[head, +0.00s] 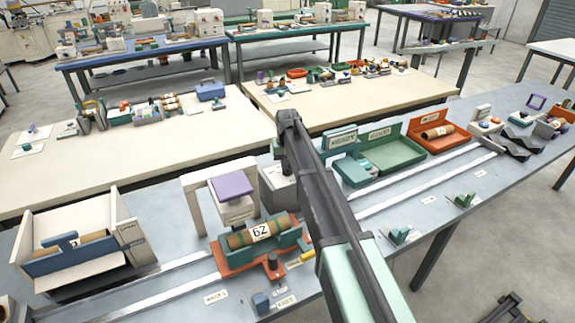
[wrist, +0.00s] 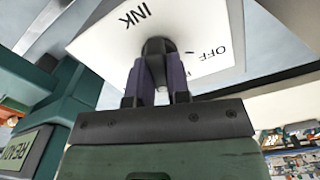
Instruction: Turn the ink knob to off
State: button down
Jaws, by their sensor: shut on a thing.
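In the wrist view, a dark round knob (wrist: 157,47) stands on a white plate (wrist: 100,45) printed with INK to the upper left and OFF to the right. My gripper (wrist: 158,70) is shut on the knob, with its two dark purple fingers on either side of it. The fingers cover part of the knob, and I cannot tell which way its pointer faces. In the head view, my arm crosses the middle of the bench and hides the gripper; I cannot make out the knob there.
A green tray (head: 392,150) and an orange tray (head: 440,131) stand right of my arm. Pale rails run along the bench.

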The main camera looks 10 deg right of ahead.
jog(key=shift+n, duration=1.7)
jog(key=c, duration=1.1)
grip_release()
notch_tip(320, 180, up, 11)
jog(key=p, duration=1)
jog(key=shift+f+p, duration=0.1)
jog(key=shift+p, duration=0.3)
